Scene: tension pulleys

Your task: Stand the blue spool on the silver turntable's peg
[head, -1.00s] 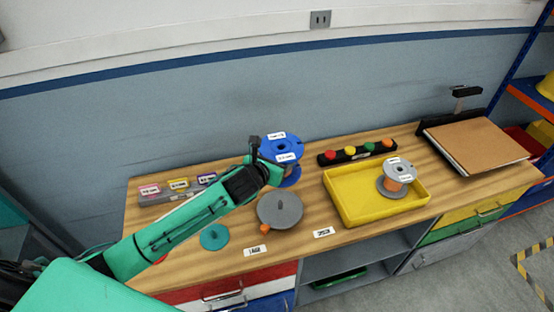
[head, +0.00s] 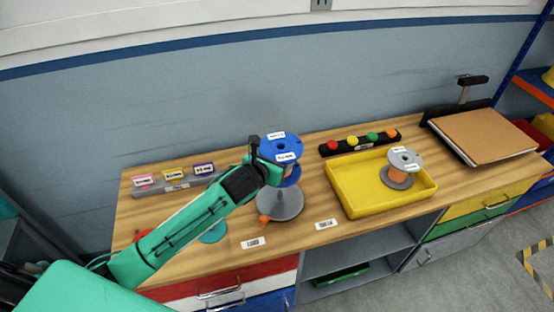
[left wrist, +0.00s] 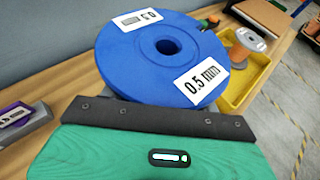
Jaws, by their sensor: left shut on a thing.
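The blue spool (head: 281,146) has white labels on its top flange and a dark centre hole. My left gripper (head: 266,163) is shut on it and holds it upright. In the left wrist view the blue spool (left wrist: 160,55) fills the middle, its label reading 0.5 mm. The silver turntable (head: 281,205) stands on the bench below the spool, with an orange knob at its front. The spool overlaps the turntable's upper part in the head view, so the peg is mostly hidden and I cannot tell whether they touch. My right gripper is not in view.
A yellow tray (head: 348,201) holds a grey spool with orange winding (head: 401,168) to the right. A black strip with coloured buttons (head: 360,143) lies behind it. A teal disc (head: 214,234) is partly under my arm. A labelled box row (head: 174,186) stands at left.

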